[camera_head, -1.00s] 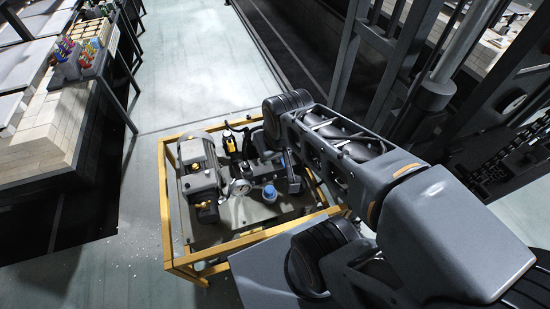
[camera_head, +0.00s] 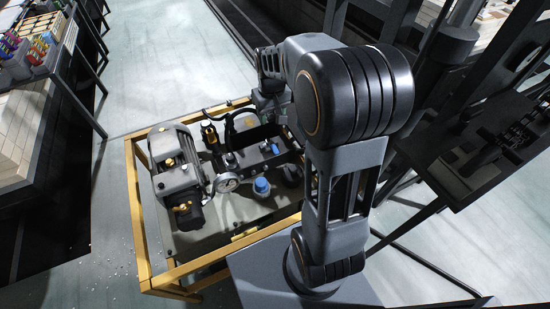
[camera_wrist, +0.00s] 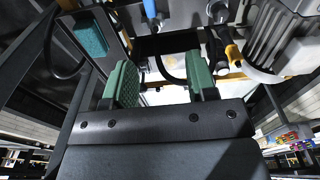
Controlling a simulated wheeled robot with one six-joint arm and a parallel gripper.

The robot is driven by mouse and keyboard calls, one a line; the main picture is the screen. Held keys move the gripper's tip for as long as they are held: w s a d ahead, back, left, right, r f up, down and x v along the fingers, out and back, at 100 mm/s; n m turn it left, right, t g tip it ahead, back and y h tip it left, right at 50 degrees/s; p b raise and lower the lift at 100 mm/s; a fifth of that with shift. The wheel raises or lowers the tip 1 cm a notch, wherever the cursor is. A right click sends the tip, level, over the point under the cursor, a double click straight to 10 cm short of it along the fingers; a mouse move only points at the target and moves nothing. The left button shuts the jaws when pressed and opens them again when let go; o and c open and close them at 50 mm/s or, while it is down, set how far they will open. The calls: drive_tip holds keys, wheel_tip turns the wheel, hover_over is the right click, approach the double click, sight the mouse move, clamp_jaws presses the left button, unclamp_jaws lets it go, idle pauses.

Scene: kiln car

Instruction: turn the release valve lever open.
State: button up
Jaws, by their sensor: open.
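A hydraulic unit stands in a yellow frame (camera_head: 139,205), with a grey motor (camera_head: 172,160), a round gauge (camera_head: 227,182) and a blue cap (camera_head: 261,186). A black-and-yellow handle (camera_head: 209,133) stands upright behind the gauge. A small blue piece (camera_head: 274,149) shows to its right. I cannot tell for certain which part is the release valve lever. My gripper (camera_wrist: 161,78) is open in the wrist view, its green pads apart with nothing held between them. A yellow-and-black part (camera_wrist: 234,54) is right of the pads, apart from them. In the head view my arm largely hides the gripper.
A dark hose (camera_wrist: 168,74) runs beyond the gap between the pads. A teal block (camera_wrist: 90,37) is at upper left of the wrist view. In the head view, a bench with colourful bins (camera_head: 38,52) stands at left, dark steel uprights at right. The floor (camera_head: 165,60) behind the unit is clear.

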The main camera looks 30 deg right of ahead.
drive_tip(key=b, duration=0.3)
approach(275, 149)
drive_tip(key=shift+g, duration=0.4)
drive_tip(key=f, duration=0.3)
drive_tip(key=f+b, duration=0.1)
drive_tip(key=f, duration=0.2)
drive_tip(key=w+f+b, duration=0.1)
drive_tip(key=f, duration=0.2)
drive_tip(key=shift+d, duration=0.1)
clamp_jaws()
